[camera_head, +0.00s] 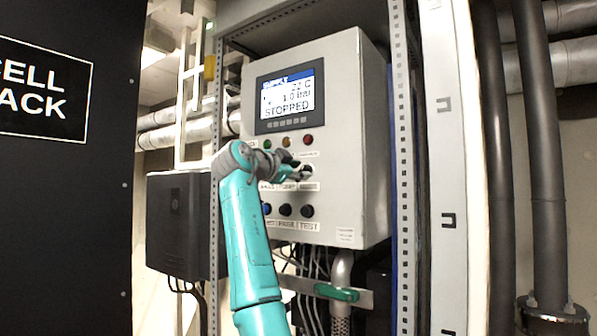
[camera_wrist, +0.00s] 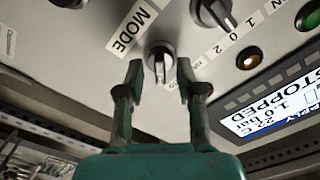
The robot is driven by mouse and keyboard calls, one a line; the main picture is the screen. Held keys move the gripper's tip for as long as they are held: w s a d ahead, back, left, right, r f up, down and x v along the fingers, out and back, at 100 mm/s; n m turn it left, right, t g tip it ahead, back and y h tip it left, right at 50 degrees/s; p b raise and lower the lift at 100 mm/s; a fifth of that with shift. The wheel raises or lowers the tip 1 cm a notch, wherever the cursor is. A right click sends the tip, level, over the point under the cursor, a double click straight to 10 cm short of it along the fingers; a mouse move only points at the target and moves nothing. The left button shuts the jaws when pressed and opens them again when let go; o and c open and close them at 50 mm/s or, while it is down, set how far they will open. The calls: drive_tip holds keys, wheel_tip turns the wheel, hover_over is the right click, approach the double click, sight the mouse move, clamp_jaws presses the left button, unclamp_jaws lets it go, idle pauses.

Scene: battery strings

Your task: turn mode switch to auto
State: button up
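The mode switch (camera_wrist: 159,60) is a round dark and light grey knob beside a white MODE label (camera_wrist: 131,27) in the wrist view. Its raised grip points roughly toward my gripper in that view. My gripper (camera_wrist: 159,70) is open, with one finger on either side of the knob's near part. I cannot tell whether the fingers touch it. The small label by the right finger is mostly hidden. In the head view my gripper (camera_head: 294,167) is at the knobs on the front of the grey control box (camera_head: 343,120), hiding part of that row.
The display (camera_head: 286,97) reads STOPPED. Indicator lamps (camera_head: 288,141) sit below it and dark buttons (camera_head: 285,210) lie under the knob row. Another knob (camera_wrist: 212,12) marked 0 1 2 is close by. A rack post (camera_head: 402,150) stands right of the box; cables hang below.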

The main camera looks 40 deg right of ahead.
drive_tip(key=v, duration=1.1)
drive_tip(key=shift+a, duration=0.25)
